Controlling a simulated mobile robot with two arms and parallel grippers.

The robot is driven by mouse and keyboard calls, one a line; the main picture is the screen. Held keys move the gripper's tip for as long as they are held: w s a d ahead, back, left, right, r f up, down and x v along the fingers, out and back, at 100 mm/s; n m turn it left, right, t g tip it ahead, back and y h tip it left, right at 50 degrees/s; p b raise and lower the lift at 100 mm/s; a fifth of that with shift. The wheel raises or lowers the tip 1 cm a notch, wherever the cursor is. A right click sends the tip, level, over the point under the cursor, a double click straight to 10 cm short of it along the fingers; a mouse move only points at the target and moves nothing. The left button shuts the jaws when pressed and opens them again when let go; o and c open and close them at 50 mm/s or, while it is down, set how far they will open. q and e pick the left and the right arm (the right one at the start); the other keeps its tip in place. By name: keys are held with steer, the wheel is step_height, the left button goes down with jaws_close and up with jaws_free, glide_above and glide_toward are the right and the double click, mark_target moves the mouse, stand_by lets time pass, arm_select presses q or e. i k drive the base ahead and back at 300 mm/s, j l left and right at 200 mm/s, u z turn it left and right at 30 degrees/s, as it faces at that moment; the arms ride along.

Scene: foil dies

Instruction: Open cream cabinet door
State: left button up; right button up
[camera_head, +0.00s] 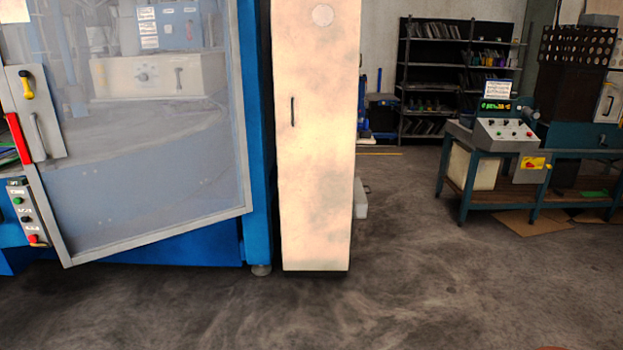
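The tall, narrow cream cabinet (318,190) stands upright near the middle of the head view, its top cut off by the frame. Its cream front is flat and appears closed. A thin dark vertical handle (292,112) is on the left part of the front, in its upper half. Neither of my grippers shows in this view, and nothing touches the handle.
A blue machine (259,150) with a large clear-panelled door (150,170) stands directly left of the cabinet. A teal workbench (539,190) with a control box (505,133) is at the right. Dark shelves (402,75) stand behind. The concrete floor (420,290) in front is clear.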

mark_target(317, 44)
steer(key=i+j+u, duration=0.2)
steer(key=i, duration=0.3)
steer(key=i+u, duration=0.2)
steer(key=i, duration=0.35)
